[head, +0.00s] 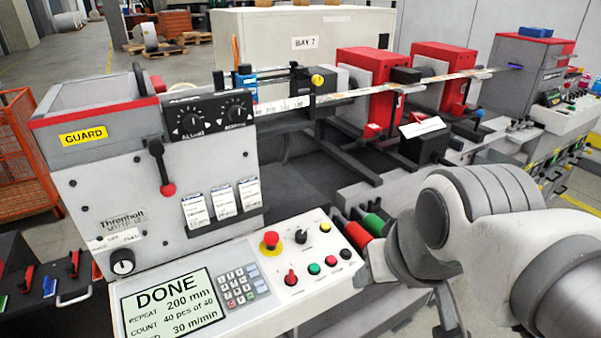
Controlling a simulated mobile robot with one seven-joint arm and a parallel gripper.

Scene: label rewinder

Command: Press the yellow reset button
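A round yellow button-like part (317,80) shows on a dark unit along the label path, at the upper middle of the head view. I cannot tell whether it is the reset button. On the sloped control panel (255,310) in front, a red mushroom button sits on a yellow base (270,244). My arm fills the lower right; my gripper's fingers cannot be made out.
The panel screen (168,302) reads DONE. A lever with a red knob (168,189) sticks out from the machine front. Red and green cylinders (357,235) stand right of the panel, close to my arm. Red-and-grey machine units (442,62) line the back. An orange cage (20,150) stands left.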

